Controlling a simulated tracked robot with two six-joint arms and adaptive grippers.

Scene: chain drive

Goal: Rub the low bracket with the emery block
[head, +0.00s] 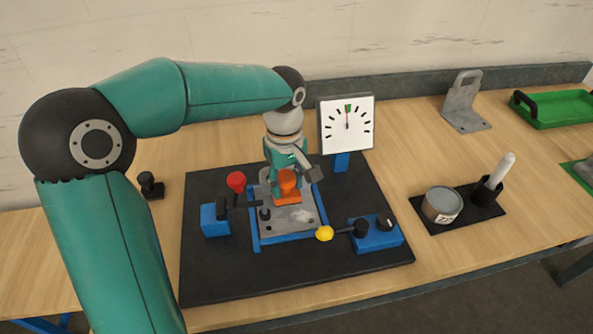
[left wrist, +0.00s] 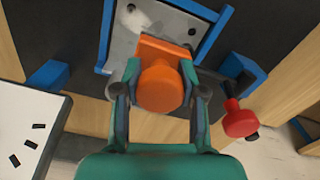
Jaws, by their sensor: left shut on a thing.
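The emery block (head: 288,197) is orange with a round knob on top. It also shows in the left wrist view (left wrist: 160,85). My left gripper (head: 288,178) is shut on its knob, with one finger on each side in the left wrist view (left wrist: 160,92). The low bracket (head: 285,224) is a flat grey plate inside a blue frame on the black mat. A pale patch marks its face, also seen on the bracket in the left wrist view (left wrist: 165,20). The block is over the bracket's far part; I cannot tell whether they touch. My right gripper is out of view.
A red-knobbed clamp (head: 236,182) and a yellow-knobbed clamp (head: 325,233) flank the frame. A dial board (head: 346,126) stands behind at right. A tin (head: 442,204), a white-handled tool (head: 500,172), an upright grey bracket (head: 464,105) and a green tray (head: 555,108) stand farther right.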

